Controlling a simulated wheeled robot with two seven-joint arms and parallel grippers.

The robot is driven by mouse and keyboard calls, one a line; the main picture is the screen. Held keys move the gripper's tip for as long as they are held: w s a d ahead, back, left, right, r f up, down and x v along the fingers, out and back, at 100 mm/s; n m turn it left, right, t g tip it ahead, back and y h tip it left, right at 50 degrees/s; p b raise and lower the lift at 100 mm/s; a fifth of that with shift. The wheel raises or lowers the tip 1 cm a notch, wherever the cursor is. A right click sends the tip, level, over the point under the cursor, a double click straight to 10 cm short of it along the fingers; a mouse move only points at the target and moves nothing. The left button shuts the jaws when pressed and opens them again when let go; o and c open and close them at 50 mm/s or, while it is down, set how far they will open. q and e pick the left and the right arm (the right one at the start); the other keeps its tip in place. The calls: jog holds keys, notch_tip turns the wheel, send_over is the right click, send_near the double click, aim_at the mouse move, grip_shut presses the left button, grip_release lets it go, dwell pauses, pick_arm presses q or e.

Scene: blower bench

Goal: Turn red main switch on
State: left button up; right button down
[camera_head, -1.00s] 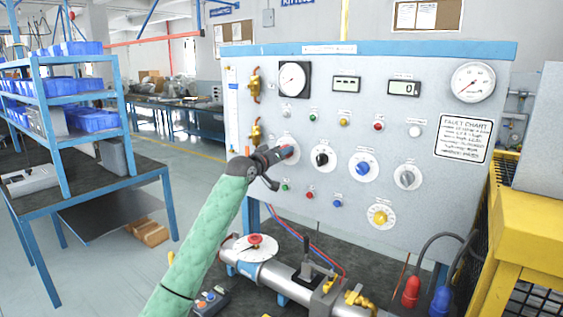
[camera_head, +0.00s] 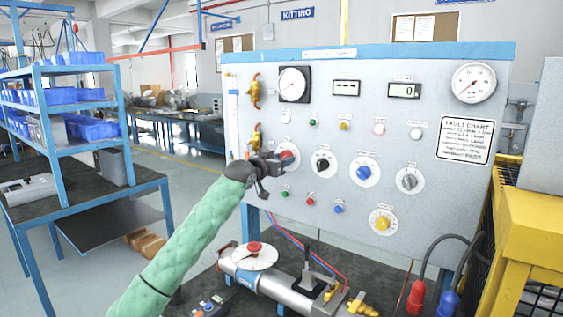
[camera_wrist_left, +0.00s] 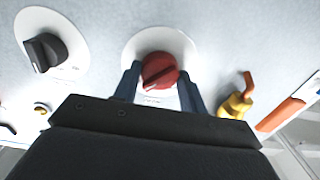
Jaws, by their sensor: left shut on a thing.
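The red main switch (camera_head: 287,157) is a red knob on a round white plate, at the left of the upright grey control panel (camera_head: 440,215). My left gripper (camera_head: 282,162) is at the panel, with its fingers on the switch and partly hiding it in the head view. In the left wrist view, the red knob (camera_wrist_left: 160,71) sits between the two dark fingers of my left gripper (camera_wrist_left: 161,88), one on each side. The gripper is shut on the knob. The knob's ridge runs diagonally in that view. My right gripper is not in view.
A black knob (camera_head: 322,162) is just right of the switch, then a blue knob (camera_head: 363,172). Brass valves (camera_head: 255,138) stick out at the panel's left edge. A pipe with a red-topped round fitting (camera_head: 254,248) lies on the bench below. A yellow frame (camera_head: 535,225) stands at the right.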

pick_arm(q)
jog(key=shift+f, duration=0.15)
jog(key=o, duration=1)
jog(key=shift+c, duration=0.2)
jog(key=shift+a, duration=0.1)
jog(key=b+v, duration=0.2)
jog(key=v, duration=0.5)
jog(key=shift+s+a, duration=0.2)
jog(key=shift+s, duration=0.1)
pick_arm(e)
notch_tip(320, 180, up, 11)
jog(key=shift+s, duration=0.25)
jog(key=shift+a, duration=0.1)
